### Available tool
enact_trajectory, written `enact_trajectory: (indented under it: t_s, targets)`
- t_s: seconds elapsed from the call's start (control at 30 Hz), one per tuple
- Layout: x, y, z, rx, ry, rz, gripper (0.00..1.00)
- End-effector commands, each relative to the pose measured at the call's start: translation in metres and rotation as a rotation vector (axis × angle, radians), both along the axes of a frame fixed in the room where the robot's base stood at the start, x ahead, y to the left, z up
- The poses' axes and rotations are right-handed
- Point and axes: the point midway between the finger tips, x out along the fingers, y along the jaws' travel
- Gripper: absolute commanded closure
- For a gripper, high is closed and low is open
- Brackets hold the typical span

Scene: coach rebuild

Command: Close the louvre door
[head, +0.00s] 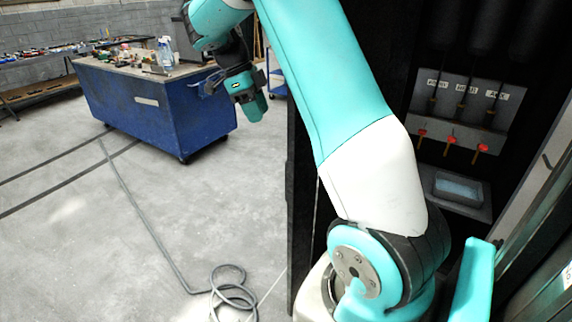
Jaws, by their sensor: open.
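A tall dark cabinet stands open at the right, behind my arm. A dark upright panel (303,200) is at its left side, and a grey-green framed panel (545,235) is cut off at the right edge. I cannot tell for sure which is the louvre door; no slats show clearly. My gripper (212,84) is at the upper left, small and partly hidden by my wrist. It is open, with nothing seen in it, and well apart from both panels.
Inside the cabinet are labelled levers with red knobs (451,141) and a small grey tray (458,188). A blue workbench (150,112) with clutter stands behind my wrist. A coiled grey hose (232,292) lies on the floor.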

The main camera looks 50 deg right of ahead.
Motion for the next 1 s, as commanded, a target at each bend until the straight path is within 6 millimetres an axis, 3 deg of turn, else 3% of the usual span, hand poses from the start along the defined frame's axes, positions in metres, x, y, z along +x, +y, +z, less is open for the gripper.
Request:
enact_trajectory:
  t_s: [0.17, 0.8, 1.0]
  targets:
    - [-0.007, -0.008, -0.017, -0.018, 0.003, -0.06, 0.6]
    - [-0.054, -0.027, -0.138, -0.013, 0.002, -0.052, 0.6]
    - [-0.06, -0.031, -0.156, -0.015, -0.001, -0.051, 0.6]
